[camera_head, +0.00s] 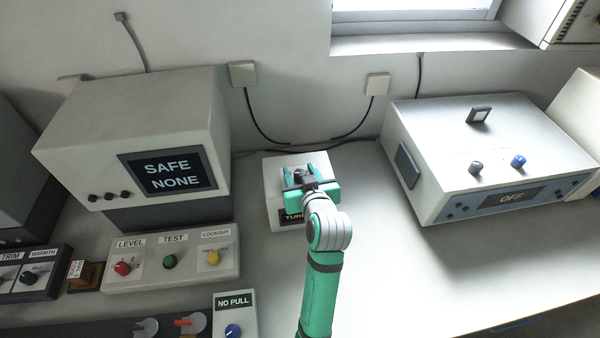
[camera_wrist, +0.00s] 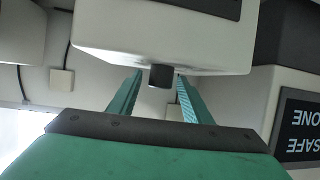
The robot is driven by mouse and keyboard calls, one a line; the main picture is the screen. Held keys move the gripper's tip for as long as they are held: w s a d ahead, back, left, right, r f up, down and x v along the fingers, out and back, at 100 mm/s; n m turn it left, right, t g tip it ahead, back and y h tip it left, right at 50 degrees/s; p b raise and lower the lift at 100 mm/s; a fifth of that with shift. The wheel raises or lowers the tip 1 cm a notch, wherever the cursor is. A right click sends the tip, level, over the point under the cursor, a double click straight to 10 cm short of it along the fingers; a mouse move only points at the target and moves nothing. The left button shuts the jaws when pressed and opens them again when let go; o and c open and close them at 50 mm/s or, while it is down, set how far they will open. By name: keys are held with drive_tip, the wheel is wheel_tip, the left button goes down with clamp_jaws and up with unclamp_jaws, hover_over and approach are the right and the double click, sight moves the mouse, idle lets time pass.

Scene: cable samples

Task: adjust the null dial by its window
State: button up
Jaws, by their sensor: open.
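A small white box (camera_head: 271,172) stands mid-table near the wall, with a dark knob (camera_head: 299,174) on it and a dark label strip (camera_head: 291,222) on its front. My gripper covers most of the label; only "TUR" can be read, so I cannot tell for sure that this knob is the null dial. The wrist view shows the box (camera_wrist: 160,35) upside down, with the dark knob (camera_wrist: 160,76) and part of a dark panel (camera_wrist: 205,8). My gripper (camera_head: 306,173) is open over the box. In the wrist view its green fingers (camera_wrist: 160,80) lie either side of the knob, with gaps.
On the left stand a monitor reading "SAFE NONE" (camera_head: 169,172), a LEVEL/TEST/LOCKOUT panel (camera_head: 190,262) and a "NO PULL" box (camera_head: 235,318). A large device reading "OFF" (camera_head: 440,150) stands right. Cables (camera_head: 262,133) run along the wall. Table between my arm and that device is clear.

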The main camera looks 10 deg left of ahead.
drive_tip(key=c, duration=1.1)
drive_tip(key=shift+o, duration=0.2)
drive_tip(key=shift+m+h, duration=0.4)
drive_tip(key=m+h, duration=0.2)
drive_tip(key=h, duration=0.1)
drive_tip(key=m+t+h, duration=0.1)
drive_tip(key=m+h, duration=0.2)
drive_tip(key=shift+a+r+t, duration=0.1)
drive_tip(key=shift+a+t, duration=0.05)
drive_tip(key=shift+t, duration=0.15)
drive_tip(key=shift+m+h, duration=1)
drive_tip(key=shift+h, duration=0.1)
drive_tip(key=o, duration=1.1)
drive_tip(key=shift+c, duration=0.2)
